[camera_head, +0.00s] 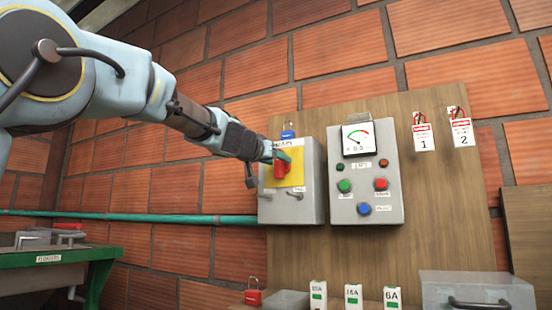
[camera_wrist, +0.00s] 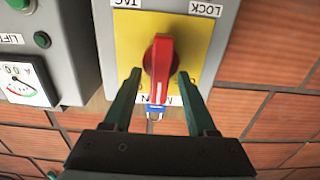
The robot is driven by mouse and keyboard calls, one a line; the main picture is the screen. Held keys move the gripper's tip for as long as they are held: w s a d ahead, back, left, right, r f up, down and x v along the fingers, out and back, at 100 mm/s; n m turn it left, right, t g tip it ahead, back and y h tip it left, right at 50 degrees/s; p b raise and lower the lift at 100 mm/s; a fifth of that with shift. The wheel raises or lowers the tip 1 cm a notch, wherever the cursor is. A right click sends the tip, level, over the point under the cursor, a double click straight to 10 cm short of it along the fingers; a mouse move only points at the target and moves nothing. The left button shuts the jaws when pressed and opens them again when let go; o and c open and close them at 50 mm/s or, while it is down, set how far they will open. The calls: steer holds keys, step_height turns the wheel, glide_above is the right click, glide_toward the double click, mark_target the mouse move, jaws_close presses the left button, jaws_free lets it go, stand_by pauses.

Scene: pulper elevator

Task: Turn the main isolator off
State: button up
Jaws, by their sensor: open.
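The main isolator is a grey box (camera_head: 308,205) on the wooden board, with a yellow plate and a red rotary handle (camera_head: 281,168). In the wrist view the red handle (camera_wrist: 158,62) stands lengthwise on the yellow plate (camera_wrist: 188,32), its white-marked end pointing down the picture, toward the partly hidden label. My gripper (camera_head: 273,152) is at the front of the isolator. In the wrist view my gripper (camera_wrist: 160,78) is open, with one green finger on each side of the handle and visible gaps between. A blue padlock (camera_wrist: 155,113) shows beyond the handle's marked end.
A grey control panel (camera_head: 372,215) with a dial and coloured buttons is close right of the isolator. Tags 1 (camera_head: 423,138) and 2 (camera_head: 462,132) hang farther right. Below are a red padlock (camera_head: 253,292), several breakers (camera_head: 354,297) and a clear-lidded box (camera_head: 478,290). A green pipe (camera_head: 150,217) runs left.

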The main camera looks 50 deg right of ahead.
jaws_close()
stand_by(0.4)
